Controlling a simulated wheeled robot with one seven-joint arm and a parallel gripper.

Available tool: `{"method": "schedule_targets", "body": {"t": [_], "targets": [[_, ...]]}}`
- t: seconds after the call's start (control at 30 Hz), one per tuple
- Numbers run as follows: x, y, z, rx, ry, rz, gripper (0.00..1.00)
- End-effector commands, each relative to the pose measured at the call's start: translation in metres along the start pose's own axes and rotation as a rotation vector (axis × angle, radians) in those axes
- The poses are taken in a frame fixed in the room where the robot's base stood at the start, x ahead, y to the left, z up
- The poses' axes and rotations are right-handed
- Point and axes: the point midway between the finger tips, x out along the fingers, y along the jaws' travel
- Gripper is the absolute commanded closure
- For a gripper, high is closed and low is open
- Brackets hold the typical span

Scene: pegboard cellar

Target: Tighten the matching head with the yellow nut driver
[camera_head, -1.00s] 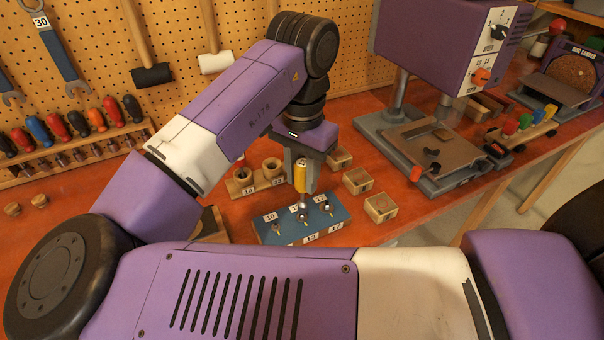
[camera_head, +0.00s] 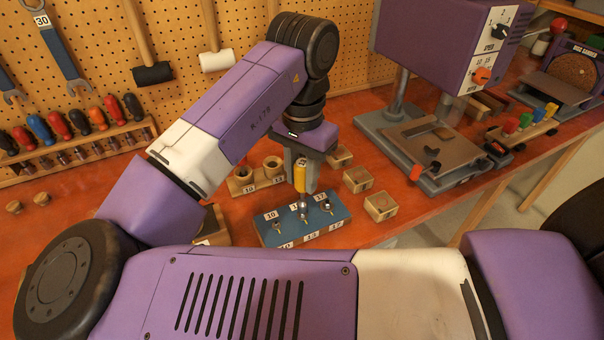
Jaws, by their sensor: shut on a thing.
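My gripper (camera_head: 302,178) points down and is shut on the yellow nut driver (camera_head: 301,177), which stands upright. The driver's metal shaft reaches down to the middle head (camera_head: 303,210) on the blue block (camera_head: 330,222). I cannot tell whether the driver's socket is fully seated on that head. A left head (camera_head: 277,226) and a right head (camera_head: 326,206) also stand on the block. Number labels sit behind the heads and on the block's front; the left one reads 10, and the middle one is partly hidden by the driver.
A wooden holder with round holes (camera_head: 244,184) stands behind the block. Small wooden boxes (camera_head: 381,207) stand to its right. A purple drill press (camera_head: 436,40) with a grey base is at the back right. A screwdriver rack (camera_head: 75,145) is at the left.

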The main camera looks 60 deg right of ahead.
Motion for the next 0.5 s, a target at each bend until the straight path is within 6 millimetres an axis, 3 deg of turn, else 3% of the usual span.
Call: {"method": "schedule_targets", "body": {"t": [0.5], "targets": [[0.0101, 0.0002, 0.0001, 0.000, 0.000, 0.001, 1.00]]}}
